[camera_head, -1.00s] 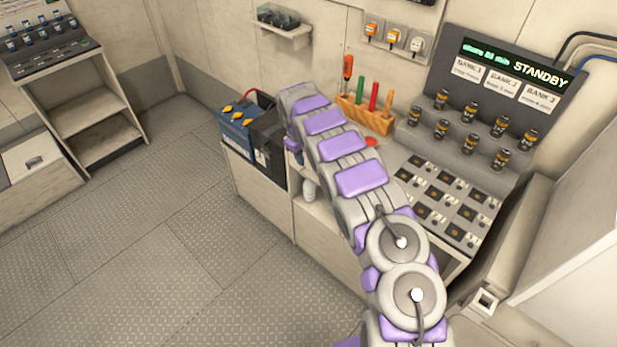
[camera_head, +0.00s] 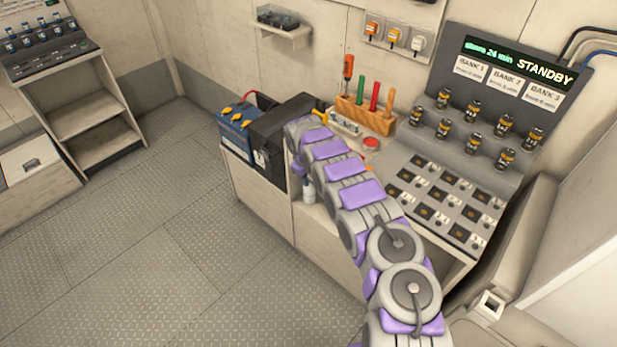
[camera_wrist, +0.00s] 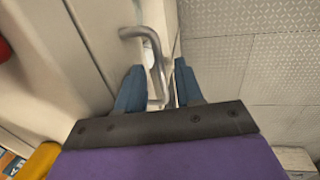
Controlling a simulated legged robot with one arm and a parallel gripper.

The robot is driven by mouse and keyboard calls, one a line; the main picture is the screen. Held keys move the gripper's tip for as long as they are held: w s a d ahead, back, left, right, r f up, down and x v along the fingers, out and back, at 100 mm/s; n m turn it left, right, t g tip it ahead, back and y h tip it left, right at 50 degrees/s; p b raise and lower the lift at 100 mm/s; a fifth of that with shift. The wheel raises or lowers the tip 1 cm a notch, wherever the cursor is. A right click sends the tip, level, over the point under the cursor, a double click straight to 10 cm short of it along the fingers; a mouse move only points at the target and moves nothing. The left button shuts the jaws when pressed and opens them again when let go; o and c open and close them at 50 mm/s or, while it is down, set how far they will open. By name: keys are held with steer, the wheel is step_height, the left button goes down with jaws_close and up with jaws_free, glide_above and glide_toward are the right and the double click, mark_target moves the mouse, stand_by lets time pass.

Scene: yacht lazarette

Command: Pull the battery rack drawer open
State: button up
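A grey bar handle (camera_wrist: 140,32) with a bent end shows at the top middle of the wrist view, beside a cream panel (camera_wrist: 85,50). My gripper (camera_wrist: 159,74) has its two blue fingers apart, with the handle's near end in the gap between them. A little space shows beside the handle; I cannot tell if a finger touches it. In the head view, my arm hides the gripper and the handle. The cabinet front (camera_head: 262,205) below the batteries shows no open drawer.
A blue battery (camera_head: 234,130) and a black box (camera_head: 275,140) stand on the cabinet top. The left floor (camera_head: 130,260) is clear.

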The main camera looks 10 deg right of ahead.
jaws_close()
stand_by(1.4)
